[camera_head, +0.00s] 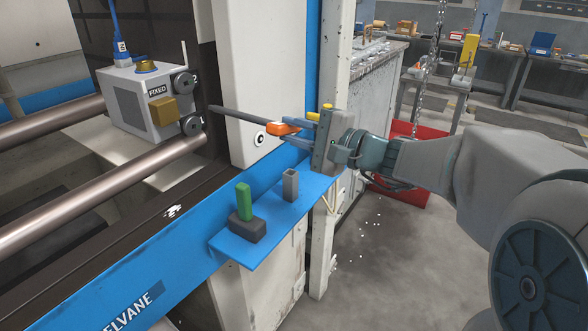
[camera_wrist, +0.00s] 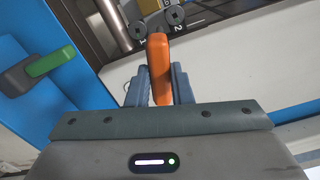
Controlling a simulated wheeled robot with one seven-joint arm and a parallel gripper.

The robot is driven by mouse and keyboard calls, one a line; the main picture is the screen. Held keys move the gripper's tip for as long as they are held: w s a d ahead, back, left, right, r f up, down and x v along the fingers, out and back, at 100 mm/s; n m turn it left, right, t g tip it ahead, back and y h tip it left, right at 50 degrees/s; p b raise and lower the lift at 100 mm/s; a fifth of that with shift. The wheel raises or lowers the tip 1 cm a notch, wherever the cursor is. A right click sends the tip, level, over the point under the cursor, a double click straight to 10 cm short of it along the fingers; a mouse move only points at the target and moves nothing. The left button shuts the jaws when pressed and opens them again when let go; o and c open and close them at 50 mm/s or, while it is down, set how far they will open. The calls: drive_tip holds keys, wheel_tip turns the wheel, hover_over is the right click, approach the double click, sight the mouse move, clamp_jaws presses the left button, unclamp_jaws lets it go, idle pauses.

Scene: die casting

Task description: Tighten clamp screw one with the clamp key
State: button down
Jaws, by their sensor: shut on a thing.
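The clamp key has an orange handle (camera_head: 284,128) and a long dark shaft (camera_head: 240,114). My gripper (camera_head: 297,131) is shut on the handle, which also shows between its fingers (camera_wrist: 159,84) in the wrist view. The shaft points left at the grey die block (camera_head: 137,99) marked FIXED. Its tip appears just right of the two round screws, apart from both in the head view. Clamp screw one (camera_head: 191,124) is the lower; screw two (camera_head: 183,84) is above it. In the wrist view, screw one (camera_wrist: 136,28) is left of the handle, which hides most of the shaft.
A blue shelf (camera_head: 238,249) below my gripper bears a green-handled tool (camera_head: 244,203) in a dark block and a grey, open-topped square holder (camera_head: 291,185). Thick tie bars (camera_head: 105,184) run beside the die block. A white machine column (camera_head: 257,90) stands behind the key.

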wheel_tip(320, 180, down, 7)
drive_tip(key=b, duration=0.5)
drive_tip(key=shift+b, duration=1.05)
drive_tip(key=b+x, duration=0.1)
drive_tip(key=x, duration=0.3)
drive_tip(key=shift+w+a+r, duration=0.15)
drive_tip(key=shift+w+a, duration=0.05)
drive_tip(key=shift+b+x, duration=1.6)
drive_tip(key=shift+b, duration=0.2)
idle(1.4)
